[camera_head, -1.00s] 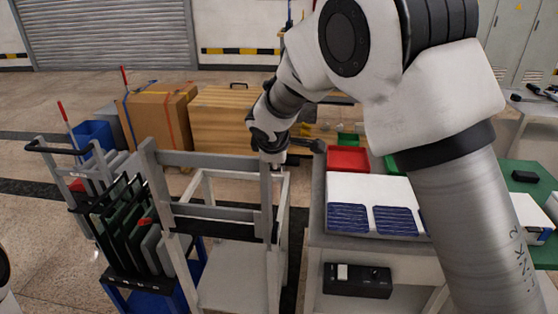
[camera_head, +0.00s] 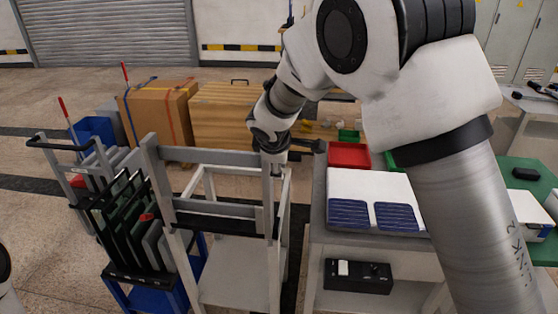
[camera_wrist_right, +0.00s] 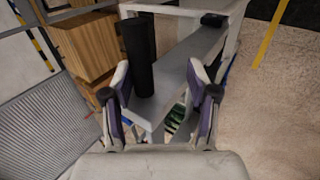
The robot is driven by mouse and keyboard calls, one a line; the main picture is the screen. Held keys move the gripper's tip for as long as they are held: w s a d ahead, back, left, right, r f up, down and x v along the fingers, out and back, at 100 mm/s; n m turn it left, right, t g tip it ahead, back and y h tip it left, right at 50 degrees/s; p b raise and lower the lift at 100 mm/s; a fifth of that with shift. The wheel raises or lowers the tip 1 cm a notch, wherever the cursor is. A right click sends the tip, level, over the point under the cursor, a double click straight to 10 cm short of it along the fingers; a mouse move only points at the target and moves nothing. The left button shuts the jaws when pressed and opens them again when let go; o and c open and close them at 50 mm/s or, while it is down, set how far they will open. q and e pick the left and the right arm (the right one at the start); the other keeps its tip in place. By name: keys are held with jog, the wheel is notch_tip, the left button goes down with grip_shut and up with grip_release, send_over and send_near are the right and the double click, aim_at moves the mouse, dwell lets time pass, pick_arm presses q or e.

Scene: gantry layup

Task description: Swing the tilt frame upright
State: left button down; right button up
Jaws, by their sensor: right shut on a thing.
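The tilt frame (camera_head: 215,157) is a grey rectangular frame with two rails, left of the middle in the head view. It stands over a white stand with a lower shelf (camera_head: 235,275) and looks close to upright, leaning slightly. My right gripper (camera_head: 273,163) reaches down to its upper right corner and is shut on it; my wrist partly hides the contact. In the right wrist view, the fingers of my right gripper (camera_wrist_right: 162,85) flank a black cylinder (camera_wrist_right: 138,58) and a grey surface of the frame. My left gripper is out of view.
A rack of dark panels (camera_head: 130,225) stands close on the left. A workbench (camera_head: 318,205) with a red bin (camera_head: 348,155) and blue panels (camera_head: 347,214) is close on the right. A cardboard box (camera_head: 160,115) and a wooden crate (camera_head: 222,118) stand behind.

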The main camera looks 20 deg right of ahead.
jog(key=v, duration=1.1)
jog(key=shift+r, duration=0.35)
jog(key=shift+s+a, duration=0.15)
jog(key=shift+s, duration=0.15)
jog(key=s+d+f+g+y, duration=0.1)
jog(key=s+f+g, duration=0.4)
jog(key=f, duration=1.1)
jog(key=s+d+f+g+y, duration=0.15)
jog(key=s+f, duration=0.55)
jog(key=f, duration=0.8)
jog(key=s+f+m+g+y, duration=0.1)
jog(key=s+f+m, duration=0.2)
jog(key=s+f, duration=0.35)
jog(key=s+f+m+g, duration=0.15)
jog(key=s+f, duration=0.25)
jog(key=s, duration=0.6)
jog(key=s+f+m+y, duration=0.1)
jog(key=s+f+m, duration=0.35)
jog(key=s, duration=0.45)
jog(key=w+m+t, duration=0.1)
jog(key=w, duration=0.1)
jog(key=w+m+t+h, duration=0.1)
jog(key=w+m+t, duration=0.1)
jog(key=shift+w+a+r, duration=0.1)
jog(key=shift+w+r, duration=0.15)
jog(key=shift+w, duration=0.1)
